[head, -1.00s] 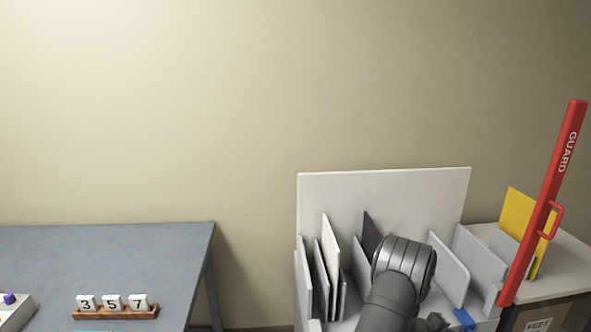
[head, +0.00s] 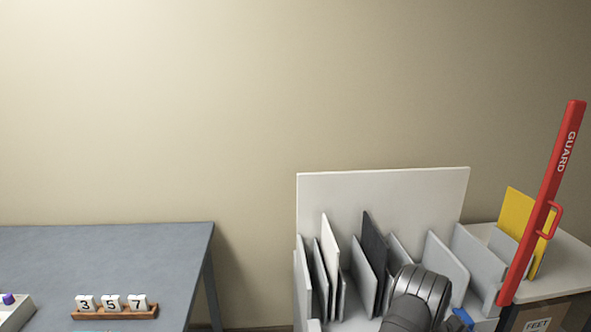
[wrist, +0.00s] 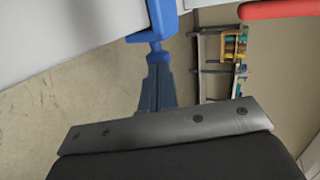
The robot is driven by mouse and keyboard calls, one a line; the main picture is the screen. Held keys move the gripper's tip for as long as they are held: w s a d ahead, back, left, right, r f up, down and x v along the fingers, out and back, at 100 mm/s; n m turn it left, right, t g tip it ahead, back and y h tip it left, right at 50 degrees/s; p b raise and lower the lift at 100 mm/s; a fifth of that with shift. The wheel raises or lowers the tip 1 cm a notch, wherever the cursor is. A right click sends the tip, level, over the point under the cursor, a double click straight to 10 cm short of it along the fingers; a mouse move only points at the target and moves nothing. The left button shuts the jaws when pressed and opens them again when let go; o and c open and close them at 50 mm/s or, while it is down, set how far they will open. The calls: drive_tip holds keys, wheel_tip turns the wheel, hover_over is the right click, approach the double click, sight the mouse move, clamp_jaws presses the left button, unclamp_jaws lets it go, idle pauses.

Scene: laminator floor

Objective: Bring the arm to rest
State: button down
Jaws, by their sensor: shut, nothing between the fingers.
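My arm (head: 418,298) shows in the head view at the bottom, in front of the grey rack; its gripper end is not visible there. In the wrist view my gripper (wrist: 165,132) fills the bottom as a dark block with a grey metal edge and screw heads. It is shut and holds nothing.
A rack (head: 385,190) with upright panels stands behind my arm. A red guard bar (head: 545,205) leans upright at right, near a yellow panel (head: 515,212). A blue clamp (wrist: 165,25) is at a pale edge. A grey table (head: 130,260) bears number tiles (head: 112,303).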

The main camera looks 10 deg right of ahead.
drive_tip(key=s+a+r, duration=0.1)
drive_tip(key=a+r, duration=0.2)
drive_tip(key=a, duration=0.9)
drive_tip(key=a+r, duration=0.2)
drive_tip(key=a, duration=1)
drive_tip(key=shift+s+r, duration=0.35)
drive_tip(key=shift+r, duration=0.05)
idle(0.8)
